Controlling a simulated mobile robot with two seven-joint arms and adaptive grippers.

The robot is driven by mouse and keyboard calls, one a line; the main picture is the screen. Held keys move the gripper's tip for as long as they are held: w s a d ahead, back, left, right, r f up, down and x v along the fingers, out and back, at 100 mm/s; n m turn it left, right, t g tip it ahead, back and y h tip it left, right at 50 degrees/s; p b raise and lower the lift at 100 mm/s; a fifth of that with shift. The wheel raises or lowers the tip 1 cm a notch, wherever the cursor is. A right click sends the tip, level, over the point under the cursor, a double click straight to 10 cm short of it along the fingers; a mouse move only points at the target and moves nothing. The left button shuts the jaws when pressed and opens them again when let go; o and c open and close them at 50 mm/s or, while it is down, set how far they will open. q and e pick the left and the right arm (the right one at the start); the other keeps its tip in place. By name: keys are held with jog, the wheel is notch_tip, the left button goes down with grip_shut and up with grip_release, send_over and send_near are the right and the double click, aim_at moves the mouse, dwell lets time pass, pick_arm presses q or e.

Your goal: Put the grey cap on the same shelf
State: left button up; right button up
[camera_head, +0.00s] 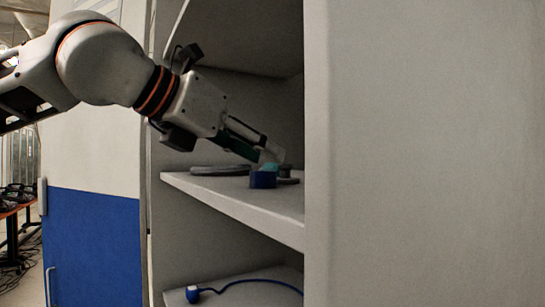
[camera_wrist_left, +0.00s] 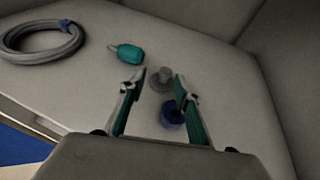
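The grey cap (camera_wrist_left: 162,79) stands on the middle shelf; in the wrist view it is a round knob on a wider flange. In the head view a grey piece behind the blue part (camera_head: 263,180) seems to be this cap (camera_head: 288,178), partly hidden. My left gripper (camera_head: 267,156) reaches into the shelf, tilted down. Its fingers in the left wrist view (camera_wrist_left: 158,78) are spread, with nothing held. The cap appears between the fingertips in that view; I cannot tell whether they are level with it. My right gripper is in neither view.
A blue ring (camera_wrist_left: 172,115) lies close to the cap. A teal bulb-shaped part (camera_wrist_left: 130,53) and a coiled grey hose (camera_wrist_left: 42,40) lie on the same shelf (camera_head: 235,195). A blue cable (camera_head: 245,283) lies on the shelf below. Cabinet walls close in at right.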

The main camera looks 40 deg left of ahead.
pick_arm(q)
jog(key=p+v, duration=0.1)
jog(key=v, duration=0.4)
jog(key=shift+s+r, duration=0.15)
jog(key=shift+s, duration=0.25)
jog(key=shift+s, duration=0.1)
